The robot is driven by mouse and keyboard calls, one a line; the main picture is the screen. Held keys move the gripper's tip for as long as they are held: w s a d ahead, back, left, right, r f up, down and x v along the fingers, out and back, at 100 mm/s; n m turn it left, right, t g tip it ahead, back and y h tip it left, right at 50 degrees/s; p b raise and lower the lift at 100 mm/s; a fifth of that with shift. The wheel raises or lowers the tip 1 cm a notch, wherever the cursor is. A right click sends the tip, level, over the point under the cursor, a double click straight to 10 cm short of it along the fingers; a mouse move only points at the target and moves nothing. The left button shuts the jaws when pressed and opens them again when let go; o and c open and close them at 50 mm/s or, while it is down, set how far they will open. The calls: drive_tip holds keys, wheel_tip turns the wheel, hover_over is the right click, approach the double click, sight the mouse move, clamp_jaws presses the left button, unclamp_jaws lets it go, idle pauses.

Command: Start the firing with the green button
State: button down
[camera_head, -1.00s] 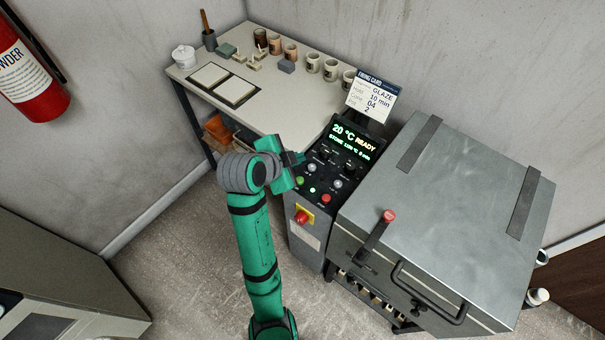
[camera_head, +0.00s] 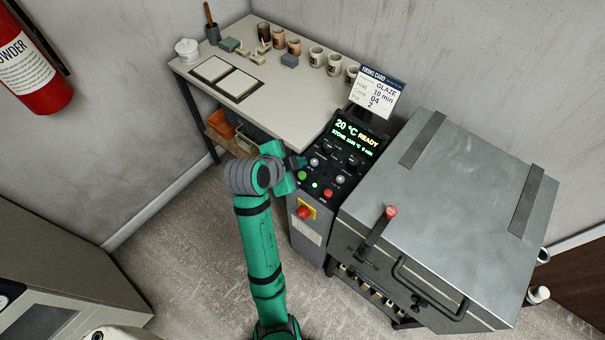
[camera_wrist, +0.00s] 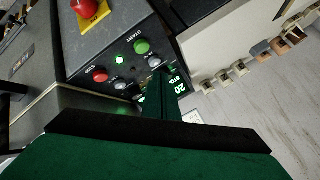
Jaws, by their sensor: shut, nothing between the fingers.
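The green button (camera_wrist: 142,46), labelled START, is on the sloped black control panel (camera_head: 322,192) of the kiln; in the head view it is the green button (camera_head: 302,176) at the panel's left. The display (camera_head: 354,137) reads 20 °C READY. My gripper (camera_head: 300,162) is shut and empty, above the upper left of the panel. In the wrist view its fingers (camera_wrist: 163,98) reach over the knobs and display, apart from the green button in the picture.
A red emergency knob (camera_head: 304,213) on a yellow plate is below the panel. The grey kiln (camera_head: 450,190) with a red-tipped lever (camera_head: 390,212) stands right. A table (camera_head: 290,95) with cups and tiles is behind. A firing card (camera_head: 378,92) stands above the display.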

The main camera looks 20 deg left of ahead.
sight(299, 179)
drive_tip(key=shift+w+f, duration=0.15)
drive_tip(key=shift+f, duration=1.75)
drive_tip(key=shift+a, duration=0.1)
drive_tip(key=shift+d, duration=0.2)
drive_tip(key=shift+a+f, duration=0.1)
drive_tip(key=shift+f, duration=0.05)
drive_tip(key=shift+f, duration=0.3)
idle(0.4)
